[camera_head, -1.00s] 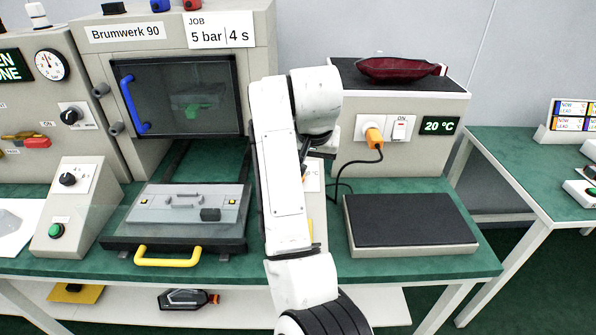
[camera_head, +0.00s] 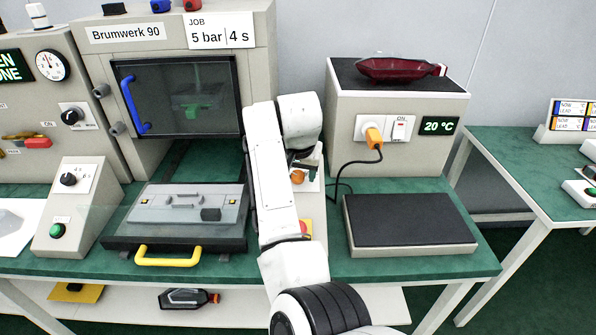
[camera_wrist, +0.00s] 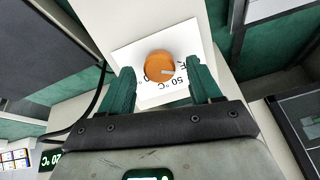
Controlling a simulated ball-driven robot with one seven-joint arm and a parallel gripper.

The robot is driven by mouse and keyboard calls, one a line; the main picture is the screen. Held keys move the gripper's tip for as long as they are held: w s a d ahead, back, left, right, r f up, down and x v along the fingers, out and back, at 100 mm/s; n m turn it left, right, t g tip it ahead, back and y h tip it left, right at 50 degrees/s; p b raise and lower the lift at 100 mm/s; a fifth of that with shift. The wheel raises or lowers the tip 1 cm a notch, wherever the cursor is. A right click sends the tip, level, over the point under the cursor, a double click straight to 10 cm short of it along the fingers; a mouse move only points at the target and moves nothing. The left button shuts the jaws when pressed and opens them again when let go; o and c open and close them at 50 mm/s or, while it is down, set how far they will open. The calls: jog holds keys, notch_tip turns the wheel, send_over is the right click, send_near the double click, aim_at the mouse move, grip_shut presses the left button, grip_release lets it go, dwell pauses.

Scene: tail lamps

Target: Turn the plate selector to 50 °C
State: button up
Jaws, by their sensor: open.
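The plate selector (camera_wrist: 160,66) is a round orange knob with a short pale mark, on a white label plate (camera_wrist: 127,55). "50 °C" is printed beside it in the wrist view; the other markings are partly hidden, and I cannot tell which one the mark points at. In the head view the selector (camera_head: 297,177) shows small beside my arm. My gripper (camera_wrist: 161,76) is open, its green fingers on either side of the knob; I cannot tell whether they touch it. It also shows in the head view (camera_head: 303,165), partly hidden by my arm.
The heater box (camera_head: 350,150) has an orange plug (camera_head: 373,137), a switch (camera_head: 400,128) and a display (camera_head: 438,126) reading 20 °C. A dark flat plate (camera_head: 405,218) lies to the right. A tray with a yellow handle (camera_head: 167,257) is on the left.

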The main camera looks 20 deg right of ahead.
jog(key=shift+w+f, duration=0.1)
jog(key=shift+f, duration=0.2)
jog(key=shift+c, duration=0.4)
jog(key=c, duration=1)
jog(key=shift+o, duration=0.2)
jog(key=shift+r+m, duration=0.1)
jog(key=shift+m, duration=0.3)
jog(key=m+p, duration=0.2)
jog(key=m, duration=0.2)
jog(key=shift+d+m, duration=0.1)
jog(key=shift+m, duration=0.3)
jog(key=m+p, duration=0.1)
jog(key=m, duration=0.5)
jog(key=shift+t, duration=0.4)
